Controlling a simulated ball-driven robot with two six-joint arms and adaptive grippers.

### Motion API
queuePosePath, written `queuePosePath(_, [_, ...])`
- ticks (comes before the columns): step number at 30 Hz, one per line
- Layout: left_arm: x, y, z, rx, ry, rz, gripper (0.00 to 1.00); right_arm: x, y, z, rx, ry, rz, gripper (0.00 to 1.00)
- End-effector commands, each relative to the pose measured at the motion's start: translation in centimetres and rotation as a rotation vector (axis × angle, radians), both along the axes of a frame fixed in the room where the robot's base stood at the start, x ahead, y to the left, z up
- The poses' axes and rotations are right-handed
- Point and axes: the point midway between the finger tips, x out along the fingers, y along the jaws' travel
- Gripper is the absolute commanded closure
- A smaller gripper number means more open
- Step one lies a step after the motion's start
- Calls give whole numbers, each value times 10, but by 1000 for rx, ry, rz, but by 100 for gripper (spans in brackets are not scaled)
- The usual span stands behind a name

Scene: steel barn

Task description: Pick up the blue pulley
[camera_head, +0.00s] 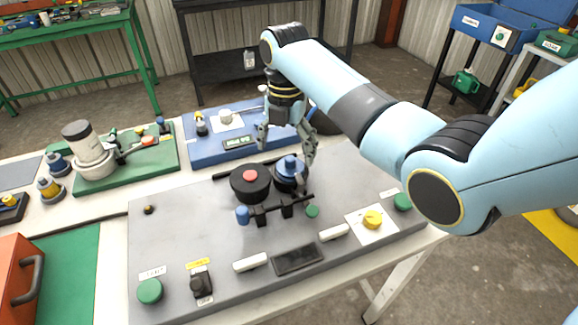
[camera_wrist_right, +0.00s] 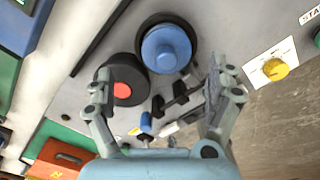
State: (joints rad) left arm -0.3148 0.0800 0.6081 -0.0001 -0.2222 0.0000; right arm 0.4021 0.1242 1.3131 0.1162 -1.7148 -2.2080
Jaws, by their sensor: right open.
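The blue pulley (camera_head: 290,167) sits on a dark round base on the grey panel (camera_head: 190,245), right beside a black disc with a red centre (camera_head: 250,178). In the right wrist view the pulley (camera_wrist_right: 166,48) is a stepped blue disc with a round knob on top. My right gripper (camera_head: 286,150) is open and points down at the pulley from above; its fingers are apart and empty. In the right wrist view the fingertips (camera_wrist_right: 160,78) stand on either side, with the pulley a little beyond them. My left gripper is not in view.
A black bar with a blue knob (camera_head: 243,215) lies just in front of the pulley. A yellow knob (camera_head: 373,219), green buttons and white handles sit around it on the panel. Behind are a blue board (camera_head: 200,150) and a green board with a white cylinder (camera_head: 90,150).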

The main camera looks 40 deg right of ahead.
Motion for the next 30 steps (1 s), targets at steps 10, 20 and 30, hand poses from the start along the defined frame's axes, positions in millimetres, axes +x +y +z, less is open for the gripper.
queuePosePath(10, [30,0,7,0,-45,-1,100,-4,-7,-45,0,2,-2,12])
queuePosePath(20, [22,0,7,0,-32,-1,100,-4,-7,-45,-1,1,-1,26])
queuePosePath(30, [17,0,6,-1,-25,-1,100,-4,-7,-45,-1,1,-2,70])
